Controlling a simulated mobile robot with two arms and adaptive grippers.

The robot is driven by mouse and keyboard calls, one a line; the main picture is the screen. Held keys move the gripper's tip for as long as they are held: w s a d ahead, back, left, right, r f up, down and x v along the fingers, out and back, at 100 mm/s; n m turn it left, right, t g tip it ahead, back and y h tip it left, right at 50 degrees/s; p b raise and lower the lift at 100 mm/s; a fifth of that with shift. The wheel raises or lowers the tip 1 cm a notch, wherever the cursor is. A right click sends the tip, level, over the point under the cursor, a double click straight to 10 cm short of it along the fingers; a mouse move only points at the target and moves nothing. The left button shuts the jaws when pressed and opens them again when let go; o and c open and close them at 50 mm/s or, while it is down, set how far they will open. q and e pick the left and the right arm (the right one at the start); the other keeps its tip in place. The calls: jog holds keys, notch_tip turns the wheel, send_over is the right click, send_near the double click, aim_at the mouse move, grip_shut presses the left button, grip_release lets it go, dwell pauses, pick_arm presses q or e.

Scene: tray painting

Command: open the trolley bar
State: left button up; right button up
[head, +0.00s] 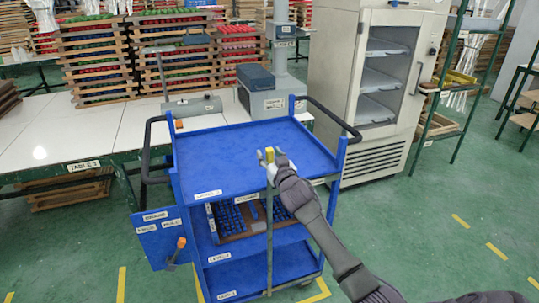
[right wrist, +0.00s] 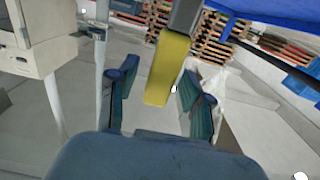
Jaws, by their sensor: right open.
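The blue trolley (head: 250,150) stands in front of me with a grey vertical bar (head: 269,245) across its front, passing before its shelves. A yellow piece (head: 269,155) shows at the top of the bar, and it also shows in the right wrist view (right wrist: 168,68). My right gripper (head: 272,158) is open at the yellow piece. In the right wrist view, its fingers (right wrist: 158,95) are apart, with the yellow piece between them in the picture; I cannot tell whether they touch it. My left gripper is not in view.
The trolley's top level is empty; a tray of blue pieces (head: 236,215) lies on the level below. A long table (head: 60,140) with stacked racks stands at left. A white cabinet (head: 375,90) stands behind at right. The green floor at right is clear.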

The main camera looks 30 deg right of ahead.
jog(key=shift+w, duration=0.1)
jog(key=shift+c, duration=0.3)
grip_shut()
jog(key=shift+d, duration=0.15)
